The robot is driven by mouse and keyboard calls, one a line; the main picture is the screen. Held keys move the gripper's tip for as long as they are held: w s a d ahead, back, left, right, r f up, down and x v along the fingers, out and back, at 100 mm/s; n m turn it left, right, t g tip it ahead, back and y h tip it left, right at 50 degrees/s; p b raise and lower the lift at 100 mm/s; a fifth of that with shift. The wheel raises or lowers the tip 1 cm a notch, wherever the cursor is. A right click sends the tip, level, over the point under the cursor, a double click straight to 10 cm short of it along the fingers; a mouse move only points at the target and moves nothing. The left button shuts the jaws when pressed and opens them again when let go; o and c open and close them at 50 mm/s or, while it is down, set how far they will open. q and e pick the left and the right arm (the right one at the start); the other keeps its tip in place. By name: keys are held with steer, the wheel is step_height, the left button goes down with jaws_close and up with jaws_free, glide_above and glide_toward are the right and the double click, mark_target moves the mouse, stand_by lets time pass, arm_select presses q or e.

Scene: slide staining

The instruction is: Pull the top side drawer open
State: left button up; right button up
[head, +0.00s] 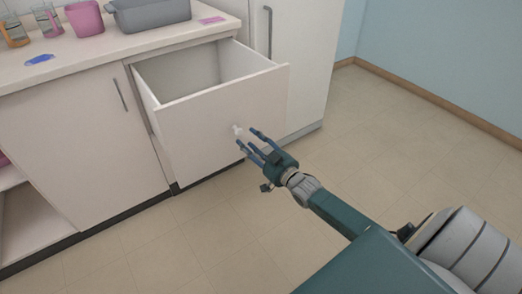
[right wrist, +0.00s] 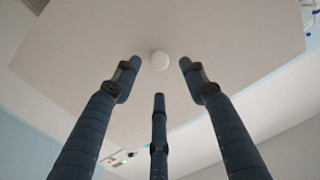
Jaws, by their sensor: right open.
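The top side drawer (head: 215,112) is a pale front panel that stands pulled out from the counter cabinet, with its empty-looking inside visible in the head view. Its small white knob (head: 237,129) is on the front face, and the knob also shows in the right wrist view (right wrist: 160,61). My right gripper (head: 250,142) is in front of the knob with its fingers open and spread. In the right wrist view the knob lies beyond the fingertips, between the two upper fingers, with no clear contact. My left gripper is not in view.
The countertop (head: 100,45) holds a grey bin (head: 150,14), a pink container (head: 85,19), beakers (head: 47,19) and a blue item (head: 40,59). A closed cabinet door (head: 85,145) is left of the drawer and a tall cabinet (head: 300,50) right. The floor (head: 400,130) is clear.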

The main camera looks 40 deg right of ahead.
steer(key=s, duration=0.7)
steer(key=shift+d, duration=0.2)
steer(key=shift+r, duration=0.1)
